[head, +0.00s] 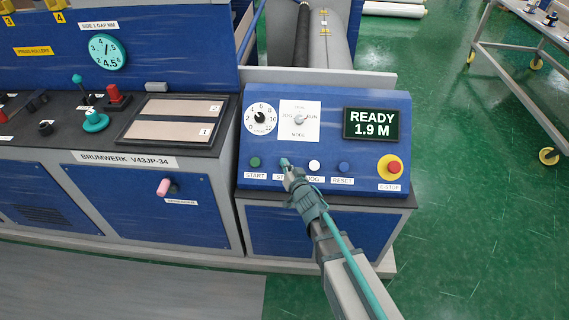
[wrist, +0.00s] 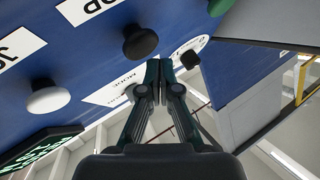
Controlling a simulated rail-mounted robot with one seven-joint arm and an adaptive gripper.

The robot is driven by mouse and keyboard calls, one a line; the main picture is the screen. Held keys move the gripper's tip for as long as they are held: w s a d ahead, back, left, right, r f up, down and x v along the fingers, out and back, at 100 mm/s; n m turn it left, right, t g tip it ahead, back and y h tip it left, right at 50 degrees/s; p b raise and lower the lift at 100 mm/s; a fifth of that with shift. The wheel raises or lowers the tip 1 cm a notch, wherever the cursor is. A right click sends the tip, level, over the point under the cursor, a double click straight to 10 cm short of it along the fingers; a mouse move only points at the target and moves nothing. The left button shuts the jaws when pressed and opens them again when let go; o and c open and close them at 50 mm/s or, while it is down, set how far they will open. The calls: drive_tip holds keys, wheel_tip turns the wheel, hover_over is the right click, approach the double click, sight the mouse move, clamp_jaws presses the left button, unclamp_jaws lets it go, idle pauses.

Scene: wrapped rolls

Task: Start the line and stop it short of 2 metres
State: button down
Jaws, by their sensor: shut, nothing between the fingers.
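The blue control panel (head: 365,100) has a display (head: 371,124) reading "READY 1.9 M". The green START button (head: 255,162) is at its left and shows partly at the top of the wrist view (wrist: 218,5). My gripper (head: 284,162) is shut and empty in front of the STOP position, hiding that button and part of its label in the head view. In the wrist view, the black STOP button (wrist: 140,41) is just beside my fingertips (wrist: 158,68); I cannot tell whether they touch. The white JOG button (head: 314,165) is to the right.
The blue RESET button (head: 343,168) and red E-STOP (head: 391,168) are further right. Above are a speed dial (head: 261,118) and mode selector (head: 299,119). A machine console (head: 125,161) adjoins on the left. Green floor (head: 470,210) is open at right, below a wheeled table (head: 520,75).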

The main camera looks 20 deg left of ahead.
drive_tip(key=s+r+p, duration=0.1)
drive_tip(key=r, duration=0.1)
drive_tip(key=s+r+p, duration=0.1)
drive_tip(key=s, duration=0.1)
drive_tip(key=shift+d+r, duration=0.4)
idle(0.9)
